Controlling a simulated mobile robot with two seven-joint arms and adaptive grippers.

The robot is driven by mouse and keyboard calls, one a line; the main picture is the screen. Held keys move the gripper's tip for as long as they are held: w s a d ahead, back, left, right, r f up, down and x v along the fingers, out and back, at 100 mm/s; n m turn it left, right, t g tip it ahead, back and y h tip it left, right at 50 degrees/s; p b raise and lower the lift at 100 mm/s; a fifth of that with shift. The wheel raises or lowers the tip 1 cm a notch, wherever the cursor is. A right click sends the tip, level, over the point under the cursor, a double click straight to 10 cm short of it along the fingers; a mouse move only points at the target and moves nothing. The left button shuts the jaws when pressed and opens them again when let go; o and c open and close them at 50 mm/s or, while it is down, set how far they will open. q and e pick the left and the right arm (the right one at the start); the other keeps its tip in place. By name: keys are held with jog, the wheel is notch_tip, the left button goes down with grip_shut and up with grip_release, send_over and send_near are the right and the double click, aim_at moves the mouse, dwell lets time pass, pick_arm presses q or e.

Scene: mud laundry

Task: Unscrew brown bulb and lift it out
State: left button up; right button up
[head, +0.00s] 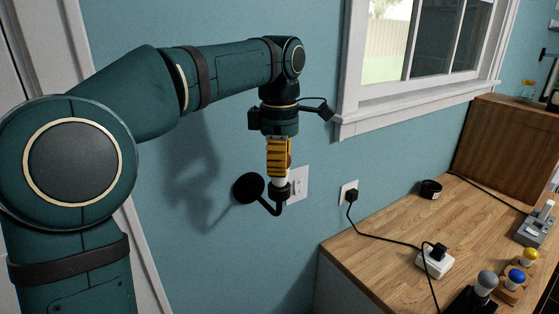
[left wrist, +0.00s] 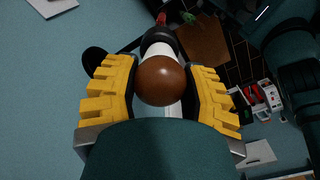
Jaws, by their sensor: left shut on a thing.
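The brown bulb (left wrist: 163,80) shows its round end in the left wrist view, between the yellow fingers of my left gripper (left wrist: 163,92). Its white neck runs to a black socket (left wrist: 160,34) and looks in line with it. In the head view my left gripper (head: 279,165) points straight down, shut on the bulb, with its fingers hiding the brown part. Only the white lower part (head: 281,180) shows, meeting the black socket (head: 281,193) of the wall lamp. I cannot tell how deep the thread sits. My right gripper is not in view.
The lamp's curved arm leaves a round wall mount (head: 249,187), close to a white switch plate (head: 299,185). A wooden counter (head: 385,235) at right carries a power strip (head: 435,262) and several bulbs, including a blue one (head: 516,276). Open air surrounds the lamp's front.

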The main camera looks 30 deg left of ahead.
pick_arm(q)
jog(key=shift+n, duration=1)
jog(key=n, duration=0.3)
jog(key=o, duration=1.2)
jog(key=shift+o, duration=0.2)
jog(key=c, duration=0.4)
